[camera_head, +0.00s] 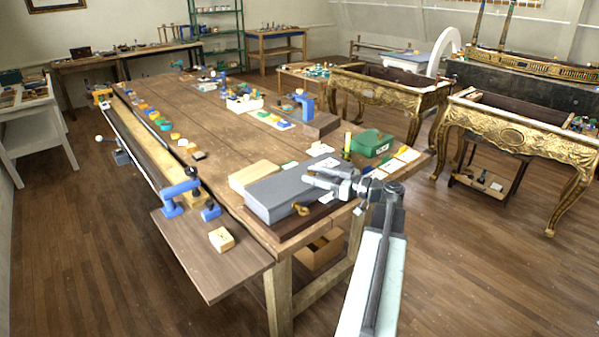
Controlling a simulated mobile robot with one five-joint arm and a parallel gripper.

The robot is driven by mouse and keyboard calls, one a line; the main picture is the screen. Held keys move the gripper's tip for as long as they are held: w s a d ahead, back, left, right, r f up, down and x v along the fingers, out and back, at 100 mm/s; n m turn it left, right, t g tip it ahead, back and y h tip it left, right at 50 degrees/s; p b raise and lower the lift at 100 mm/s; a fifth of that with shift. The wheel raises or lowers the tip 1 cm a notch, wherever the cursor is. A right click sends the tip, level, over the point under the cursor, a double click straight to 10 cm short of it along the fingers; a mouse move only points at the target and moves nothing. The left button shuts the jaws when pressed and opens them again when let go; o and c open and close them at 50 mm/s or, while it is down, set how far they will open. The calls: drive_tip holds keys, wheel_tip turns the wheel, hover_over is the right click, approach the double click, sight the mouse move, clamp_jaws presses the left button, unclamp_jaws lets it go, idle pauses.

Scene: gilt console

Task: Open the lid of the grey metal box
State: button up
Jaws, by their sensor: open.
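The grey metal box (268,200) lies near the front right corner of the large wooden workbench (205,112). Its flat lid looks shut. A small brass-coloured piece (300,209) sits at its front side. My gripper (310,177) reaches in from the right and is over the right part of the box. It is open, with nothing seen between its fingers. It hides part of the box's right end. I cannot tell whether the fingers touch the lid.
A pale wooden block (254,174) lies behind the box. A green box (370,143) stands beyond my gripper, with small coloured pieces near it. A blue vise (180,193) is to the left. Gilt consoles (390,92) stand beyond the bench. Floor on the right is clear.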

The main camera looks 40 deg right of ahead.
sight(302, 171)
drive_tip(key=x, duration=0.4)
drive_tip(key=shift+w+a, duration=0.1)
drive_tip(key=shift+w, duration=0.1)
clamp_jaws()
idle(1.2)
